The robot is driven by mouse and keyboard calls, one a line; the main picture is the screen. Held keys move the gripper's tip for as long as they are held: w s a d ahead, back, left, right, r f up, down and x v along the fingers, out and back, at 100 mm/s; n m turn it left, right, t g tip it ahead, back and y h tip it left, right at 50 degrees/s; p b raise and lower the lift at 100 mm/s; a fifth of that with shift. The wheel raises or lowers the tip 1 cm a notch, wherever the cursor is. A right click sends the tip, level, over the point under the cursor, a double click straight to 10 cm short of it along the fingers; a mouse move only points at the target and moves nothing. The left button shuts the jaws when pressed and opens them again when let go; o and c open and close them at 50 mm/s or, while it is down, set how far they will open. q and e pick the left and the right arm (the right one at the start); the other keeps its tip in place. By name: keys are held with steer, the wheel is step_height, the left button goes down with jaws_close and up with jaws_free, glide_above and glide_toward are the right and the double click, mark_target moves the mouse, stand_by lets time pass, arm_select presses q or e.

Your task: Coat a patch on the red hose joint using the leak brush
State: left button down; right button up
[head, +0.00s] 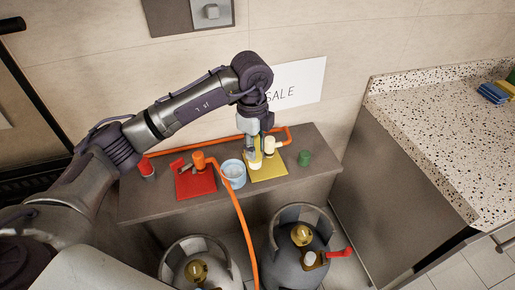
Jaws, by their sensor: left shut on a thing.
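The red mat (197,187) lies on the left half of the low grey bench, with an orange-red hose joint (198,160) and a dark fitting on it. My left gripper (257,148) points down over the yellow mat (268,172), to the right of the red mat. It is shut on a small pale thing (254,163), probably the leak brush; its shape is largely hidden by the fingers. A cream fitting (269,146) stands just right of the gripper. A white-blue cup (233,174) stands between the mats. My right gripper is out of view.
An orange hose (243,222) drops from the red mat past two gas cylinders (303,262) in front. A green cylinder (305,158) and a red-white container (146,168) stand on the bench (150,202). A speckled counter (430,130) is at right.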

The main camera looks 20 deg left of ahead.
arm_select(q)
steer(key=w+a+f+p, duration=0.25)
steer(key=a+p, duration=0.25)
steer(key=a, duration=0.3)
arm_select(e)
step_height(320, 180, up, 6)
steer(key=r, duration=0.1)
arm_select(q)
step_height(320, 180, down, 7)
steer(key=b, duration=0.5)
steer(key=shift+a+r, duration=0.1)
steer(key=shift+r, duration=0.05)
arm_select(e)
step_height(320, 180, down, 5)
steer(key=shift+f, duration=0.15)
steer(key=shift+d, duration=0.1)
arm_select(q)
steer(key=shift+f+b, duration=0.4)
steer(key=shift+b, duration=0.05)
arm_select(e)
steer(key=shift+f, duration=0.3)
arm_select(q)
steer(key=shift+f, duration=0.1)
